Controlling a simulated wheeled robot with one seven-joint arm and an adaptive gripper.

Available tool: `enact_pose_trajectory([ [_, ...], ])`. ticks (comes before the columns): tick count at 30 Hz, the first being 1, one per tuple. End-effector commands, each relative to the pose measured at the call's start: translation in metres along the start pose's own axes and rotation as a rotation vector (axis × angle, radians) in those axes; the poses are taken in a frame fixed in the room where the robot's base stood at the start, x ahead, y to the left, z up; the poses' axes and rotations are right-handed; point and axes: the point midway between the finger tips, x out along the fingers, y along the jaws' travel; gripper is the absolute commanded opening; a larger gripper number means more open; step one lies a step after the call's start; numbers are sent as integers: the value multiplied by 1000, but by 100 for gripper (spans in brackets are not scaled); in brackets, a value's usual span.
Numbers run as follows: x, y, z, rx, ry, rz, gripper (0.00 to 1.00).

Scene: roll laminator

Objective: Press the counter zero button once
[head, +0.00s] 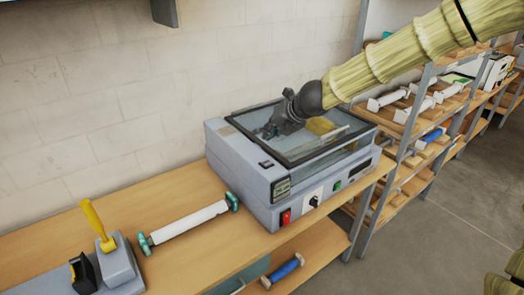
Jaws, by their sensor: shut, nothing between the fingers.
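The roll laminator (236,165) is a grey box with a dark-framed clear lid, standing on the wooden bench. Its front has a dark panel with a small display (282,187), a red switch (286,217), a black knob (314,201), a green button (337,186) and a dark window (359,171). A small black part (266,164) sits on its top near the front left corner. I cannot tell which part is the counter zero button. My gripper (268,132) is shut and empty, above or close to the clear lid; the gap cannot be judged. My arm reaches in from the upper right.
A white roll with green ends (190,221) lies left of the laminator. A grey block with a yellow lever (97,222) and a black tape dispenser (83,273) stand at the front left. Shelves with rolls (408,116) stand at right. A blue roll (287,268) lies below the bench top.

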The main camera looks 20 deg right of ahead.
Motion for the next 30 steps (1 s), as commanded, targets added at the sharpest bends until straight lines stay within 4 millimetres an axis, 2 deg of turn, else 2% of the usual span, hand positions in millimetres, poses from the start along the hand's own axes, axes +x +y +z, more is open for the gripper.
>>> enact_pose_trajectory([
  [5, -8, 5, 6, 25, -9, 12, 0],
  [17, -3, 4, 5, 24, -7, 10, 0],
  [30, 18, -11, -11, 22, -8, 11, 0],
])
